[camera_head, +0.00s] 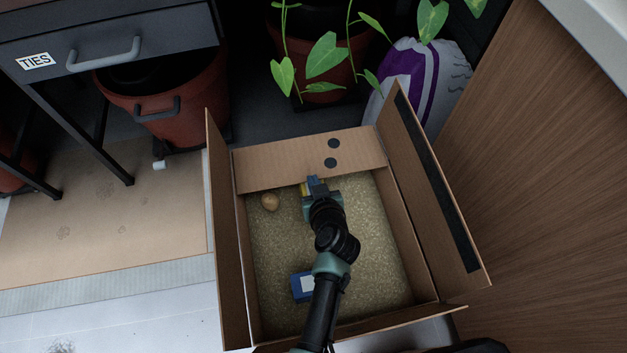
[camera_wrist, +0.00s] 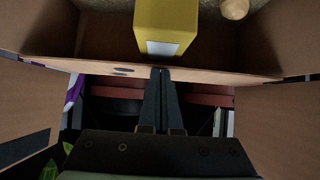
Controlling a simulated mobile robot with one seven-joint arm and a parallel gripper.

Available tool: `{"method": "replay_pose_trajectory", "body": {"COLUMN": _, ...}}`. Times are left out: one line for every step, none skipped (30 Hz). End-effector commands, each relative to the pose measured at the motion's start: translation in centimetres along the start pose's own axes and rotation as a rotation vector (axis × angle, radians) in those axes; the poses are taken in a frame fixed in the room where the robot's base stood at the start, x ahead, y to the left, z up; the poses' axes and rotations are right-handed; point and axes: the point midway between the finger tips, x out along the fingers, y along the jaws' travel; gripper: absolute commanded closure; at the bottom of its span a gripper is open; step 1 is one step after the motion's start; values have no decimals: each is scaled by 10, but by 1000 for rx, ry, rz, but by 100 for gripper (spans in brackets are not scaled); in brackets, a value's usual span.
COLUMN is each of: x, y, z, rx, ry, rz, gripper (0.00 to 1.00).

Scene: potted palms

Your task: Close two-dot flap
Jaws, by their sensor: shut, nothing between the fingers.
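The two-dot flap (camera_head: 290,168) is the cardboard panel at the far end of the open carton (camera_head: 226,240), with two dark dots towards its right side. In the wrist view the flap (camera_wrist: 215,70) runs across the middle, its dots seen very flat left of the fingers. I cannot tell its exact tilt. My gripper (camera_head: 314,181) reaches over the carton from the near side to the flap's lower edge. In the wrist view my gripper (camera_wrist: 160,72) is shut and empty, its tips overlapping the flap's edge. Whether they touch it is unclear.
The left flap (camera_head: 220,200) and right flap (camera_head: 440,190) stand open. A yellow box (camera_wrist: 168,25), a round tan object (camera_head: 270,201) and a blue box (camera_head: 300,290) lie in the carton. Beyond stand red pots (camera_head: 180,110) and a purple-white bag (camera_head: 420,80); a wooden panel (camera_head: 545,170) is at right.

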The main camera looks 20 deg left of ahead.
Motion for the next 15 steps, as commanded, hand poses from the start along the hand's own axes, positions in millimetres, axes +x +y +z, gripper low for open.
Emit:
{"method": "replay_pose_trajectory", "body": {"x": 2, "y": -1, "z": 8, "rx": 2, "ry": -15, "rz": -1, "gripper": 100}}
{"method": "replay_pose_trajectory", "body": {"x": 2, "y": -1, "z": 9, "rx": 2, "ry": -16, "rz": -1, "gripper": 100}}
{"method": "replay_pose_trajectory", "body": {"x": 2, "y": -1, "z": 9, "rx": 2, "ry": -17, "rz": -1, "gripper": 100}}
{"method": "replay_pose_trajectory", "body": {"x": 2, "y": -1, "z": 10, "rx": 2, "ry": -17, "rz": -1, "gripper": 100}}
{"method": "replay_pose_trajectory", "body": {"x": 2, "y": -1, "z": 10, "rx": 2, "ry": -18, "rz": -1, "gripper": 100}}
{"method": "replay_pose_trajectory", "body": {"x": 2, "y": -1, "z": 10, "rx": 2, "ry": -18, "rz": -1, "gripper": 100}}
{"method": "replay_pose_trajectory", "body": {"x": 2, "y": -1, "z": 10, "rx": 1, "ry": -18, "rz": -1, "gripper": 100}}
{"method": "replay_pose_trajectory", "body": {"x": 2, "y": -1, "z": 10, "rx": 1, "ry": -18, "rz": -1, "gripper": 100}}
{"method": "replay_pose_trajectory", "body": {"x": 1, "y": -1, "z": 10, "rx": 1, "ry": -18, "rz": -1, "gripper": 100}}
{"method": "replay_pose_trajectory", "body": {"x": 1, "y": -1, "z": 9, "rx": 1, "ry": -18, "rz": -1, "gripper": 100}}
{"method": "replay_pose_trajectory", "body": {"x": 1, "y": -1, "z": 9, "rx": 1, "ry": -18, "rz": -1, "gripper": 100}}
{"method": "replay_pose_trajectory", "body": {"x": 0, "y": -1, "z": 8, "rx": 1, "ry": -19, "rz": -1, "gripper": 100}}
{"method": "replay_pose_trajectory", "body": {"x": -1, "y": -1, "z": 7, "rx": 1, "ry": -19, "rz": -1, "gripper": 100}}
{"method": "replay_pose_trajectory", "body": {"x": -2, "y": -1, "z": 6, "rx": 2, "ry": -19, "rz": -1, "gripper": 100}}
{"method": "replay_pose_trajectory", "body": {"x": -3, "y": -1, "z": 4, "rx": 2, "ry": -19, "rz": -1, "gripper": 100}}
